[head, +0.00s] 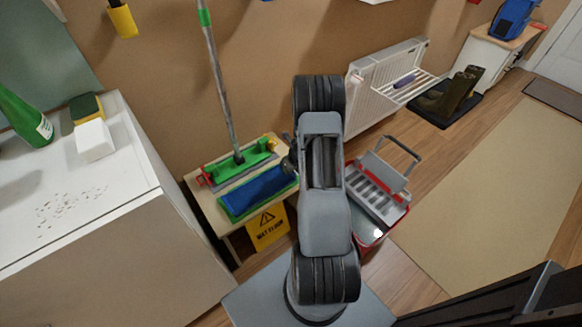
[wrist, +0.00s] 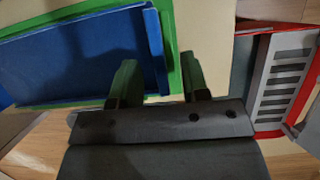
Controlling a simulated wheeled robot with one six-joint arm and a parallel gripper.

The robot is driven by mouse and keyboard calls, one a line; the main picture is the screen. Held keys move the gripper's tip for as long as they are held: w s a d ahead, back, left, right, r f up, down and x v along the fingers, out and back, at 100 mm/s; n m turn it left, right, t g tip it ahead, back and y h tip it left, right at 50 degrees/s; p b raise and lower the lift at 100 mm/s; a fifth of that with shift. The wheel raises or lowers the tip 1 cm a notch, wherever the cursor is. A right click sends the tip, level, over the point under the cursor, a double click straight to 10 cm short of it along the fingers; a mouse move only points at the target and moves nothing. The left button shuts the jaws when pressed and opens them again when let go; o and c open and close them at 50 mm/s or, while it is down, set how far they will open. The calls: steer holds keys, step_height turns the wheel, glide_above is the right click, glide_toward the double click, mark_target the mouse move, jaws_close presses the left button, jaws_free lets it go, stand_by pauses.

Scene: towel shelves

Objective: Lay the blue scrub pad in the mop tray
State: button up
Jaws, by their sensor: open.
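The blue scrub pad (head: 262,189) appears as a flat blue rectangle with a raised strip at its right end; it also fills the upper left of the wrist view (wrist: 75,60). It lies within a green rim (head: 230,213), which looks like the mop tray, on a low wooden bench. The rim also shows in the wrist view (wrist: 170,42). Part of the pad's far left end is out of the wrist view.
A green mop head (head: 242,162) with an upright handle stands behind on the bench (head: 210,215). A yellow warning sign (head: 268,228) is at the bench's front. A red bucket with a grey grid (head: 378,190) stands to the right. A white cabinet (head: 125,190) is at left.

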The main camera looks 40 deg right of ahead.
steer(key=p+v, duration=0.5)
steer(key=v, duration=0.8)
steer(key=shift+p, duration=0.3)
steer(key=shift+w, duration=0.1)
steer(key=s+a+r+m+p, duration=0.4)
steer(key=a+r+m+p, duration=0.2)
steer(key=r+m, duration=0.6)
steer(key=s+a+r+m+p, duration=0.3)
steer(key=a+r+m+p, duration=0.3)
steer(key=r, duration=1)
steer(key=s+a+r+m+p, duration=0.4)
steer(key=a+r+m, duration=0.7)
steer(key=m, duration=0.7)
step_height(320, 180, up, 4)
steer(key=shift+s+a+f+g+p, duration=0.1)
steer(key=shift+s+a+g+p, duration=0.3)
steer(key=shift+p, duration=0.65)
steer(key=shift+d, duration=0.1)
